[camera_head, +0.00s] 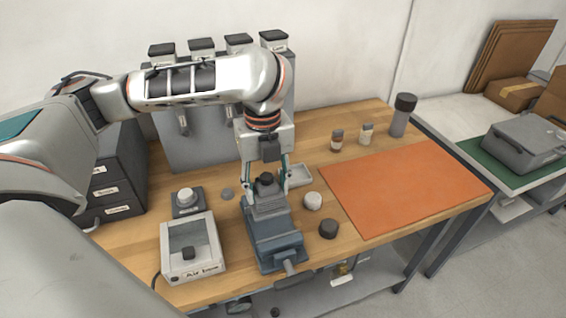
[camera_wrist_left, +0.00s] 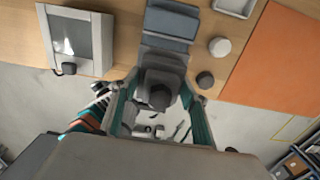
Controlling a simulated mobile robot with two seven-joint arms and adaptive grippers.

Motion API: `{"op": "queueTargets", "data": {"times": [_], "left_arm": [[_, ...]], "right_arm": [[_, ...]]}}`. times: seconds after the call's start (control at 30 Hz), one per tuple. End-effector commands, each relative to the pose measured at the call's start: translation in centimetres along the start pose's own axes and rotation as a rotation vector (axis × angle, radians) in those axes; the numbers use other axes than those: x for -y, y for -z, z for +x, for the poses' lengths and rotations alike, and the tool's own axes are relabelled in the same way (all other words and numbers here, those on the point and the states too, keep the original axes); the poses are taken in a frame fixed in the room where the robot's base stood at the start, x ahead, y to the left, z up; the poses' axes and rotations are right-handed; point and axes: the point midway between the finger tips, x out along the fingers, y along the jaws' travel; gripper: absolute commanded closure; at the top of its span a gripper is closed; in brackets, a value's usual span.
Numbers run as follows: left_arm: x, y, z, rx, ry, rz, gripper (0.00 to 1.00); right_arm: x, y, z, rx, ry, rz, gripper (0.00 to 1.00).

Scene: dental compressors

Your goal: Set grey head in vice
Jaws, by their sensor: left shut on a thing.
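The grey head (camera_head: 267,204), a ribbed block with a dark round knob, is held between the fingertips of my left gripper (camera_head: 267,181). In the left wrist view the head (camera_wrist_left: 163,79) sits between the two fingers (camera_wrist_left: 160,98). The blue-grey vice (camera_head: 275,244) stands on the bench directly below and in front of the head, with its handle toward the front edge. In the left wrist view part of the vice (camera_wrist_left: 170,22) shows beyond the head. The head hides the jaws, so I cannot tell whether it touches them. My right gripper is not in view.
A white-framed box (camera_head: 192,248) stands left of the vice. A pale disc (camera_head: 313,201), a dark disc (camera_head: 328,229) and a small tray (camera_head: 299,175) lie to its right. An orange mat (camera_head: 405,187) gives clear room at the right. A grey dispenser (camera_head: 210,145) stands behind.

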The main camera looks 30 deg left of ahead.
Motion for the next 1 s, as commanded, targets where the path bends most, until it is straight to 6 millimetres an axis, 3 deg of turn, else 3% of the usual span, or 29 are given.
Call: {"op": "queueTargets", "data": {"times": [0.27,0.87,1.0], "left_arm": [[0.0,0.1,0.3,-0.001,0.001,0.000,0.95],[0.0,0.0,5.0,-0.001,0.001,-0.001,0.95],[0.1,0.0,4.8,0.001,0.003,-0.001,0.95]], "right_arm": [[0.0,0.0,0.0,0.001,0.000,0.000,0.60],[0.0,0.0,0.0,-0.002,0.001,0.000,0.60],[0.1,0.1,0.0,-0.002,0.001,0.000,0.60]]}}
